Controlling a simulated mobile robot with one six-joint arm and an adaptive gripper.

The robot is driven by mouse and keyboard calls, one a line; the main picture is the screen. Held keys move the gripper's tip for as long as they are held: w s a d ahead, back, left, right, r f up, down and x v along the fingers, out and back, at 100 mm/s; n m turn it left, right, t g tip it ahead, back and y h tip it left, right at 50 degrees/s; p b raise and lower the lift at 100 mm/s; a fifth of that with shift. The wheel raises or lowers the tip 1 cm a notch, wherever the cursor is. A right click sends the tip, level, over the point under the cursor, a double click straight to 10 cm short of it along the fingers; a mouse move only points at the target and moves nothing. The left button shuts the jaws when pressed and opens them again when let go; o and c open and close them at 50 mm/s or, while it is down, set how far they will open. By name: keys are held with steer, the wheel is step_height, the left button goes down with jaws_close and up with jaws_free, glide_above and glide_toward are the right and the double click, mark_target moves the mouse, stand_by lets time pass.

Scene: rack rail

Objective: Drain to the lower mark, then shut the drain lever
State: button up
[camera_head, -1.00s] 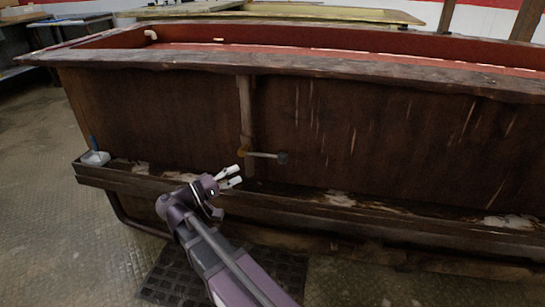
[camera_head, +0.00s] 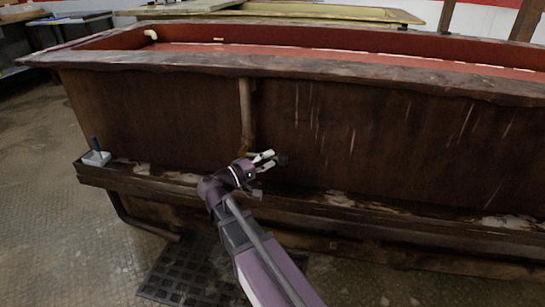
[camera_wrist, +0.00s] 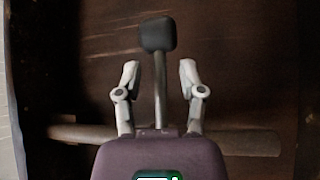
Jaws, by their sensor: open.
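The drain lever is a thin metal rod with a black knob (camera_head: 283,158). It sticks out sideways from the upright drain pipe (camera_head: 246,105) on the tank front. My gripper (camera_head: 267,161) is open at the lever and hides most of the rod in the head view. In the wrist view the rod (camera_wrist: 160,95) runs between the two open fingers, with the black knob (camera_wrist: 158,34) beyond the fingertips. I see no finger pressed on the rod. The pipe (camera_wrist: 245,141) also crosses behind my gripper. The tank's inside (camera_head: 330,53) is red; I cannot make out the lower mark.
The long dark wooden tank (camera_head: 400,135) has a broad rim above the lever. A ledge (camera_head: 330,212) runs along its front below. A small white block with a blue handle (camera_head: 96,157) stands on the ledge's left end. A dark mat (camera_head: 185,270) lies on the floor.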

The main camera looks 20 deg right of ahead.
steer(key=shift+x, duration=0.8)
jaws_close()
